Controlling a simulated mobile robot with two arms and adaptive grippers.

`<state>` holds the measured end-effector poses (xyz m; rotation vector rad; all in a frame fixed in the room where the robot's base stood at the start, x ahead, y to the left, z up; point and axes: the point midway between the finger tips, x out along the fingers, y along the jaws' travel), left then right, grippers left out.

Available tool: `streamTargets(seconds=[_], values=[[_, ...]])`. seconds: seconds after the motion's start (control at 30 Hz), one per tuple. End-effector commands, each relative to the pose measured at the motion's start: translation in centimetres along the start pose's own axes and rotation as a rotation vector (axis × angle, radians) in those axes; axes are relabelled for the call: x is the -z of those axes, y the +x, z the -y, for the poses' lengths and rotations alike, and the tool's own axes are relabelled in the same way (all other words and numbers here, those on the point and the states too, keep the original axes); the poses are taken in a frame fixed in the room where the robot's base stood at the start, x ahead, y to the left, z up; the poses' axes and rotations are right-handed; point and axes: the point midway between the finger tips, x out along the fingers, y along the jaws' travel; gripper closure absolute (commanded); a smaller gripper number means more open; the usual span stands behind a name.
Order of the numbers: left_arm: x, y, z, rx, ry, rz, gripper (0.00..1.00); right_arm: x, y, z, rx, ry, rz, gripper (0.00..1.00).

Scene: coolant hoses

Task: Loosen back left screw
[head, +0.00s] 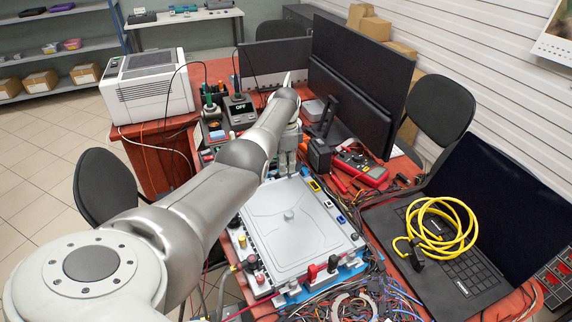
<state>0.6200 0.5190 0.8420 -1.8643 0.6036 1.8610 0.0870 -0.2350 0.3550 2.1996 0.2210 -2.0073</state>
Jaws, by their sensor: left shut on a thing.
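A grey cover plate (318,236) with a round knob in its middle lies on a light box-like unit in the lower middle of the head view. My left arm reaches over the table from the lower left. My left gripper (287,168) points down at the far edge of the plate. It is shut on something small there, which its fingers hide. I cannot make out the back left screw itself. My right gripper is out of view.
Loose wires (365,298) crowd the unit's front and right. A red multimeter (361,168) and monitors (358,85) stand behind. A laptop (470,235) with a coiled yellow cable (468,232) lies at right. A white device (148,87) stands back left.

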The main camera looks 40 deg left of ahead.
Motion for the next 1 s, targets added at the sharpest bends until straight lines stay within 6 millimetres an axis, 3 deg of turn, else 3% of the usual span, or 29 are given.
streamTargets(seconds=[0.37, 1.0], values=[[-0.3, 0.0, 0.0, -0.001, -0.185, 0.008, 1.00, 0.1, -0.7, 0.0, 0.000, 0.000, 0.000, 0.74], [-0.3, 0.2, -0.3, -0.001, -0.785, 0.013, 1.00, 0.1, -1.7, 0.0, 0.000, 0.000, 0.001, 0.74]])
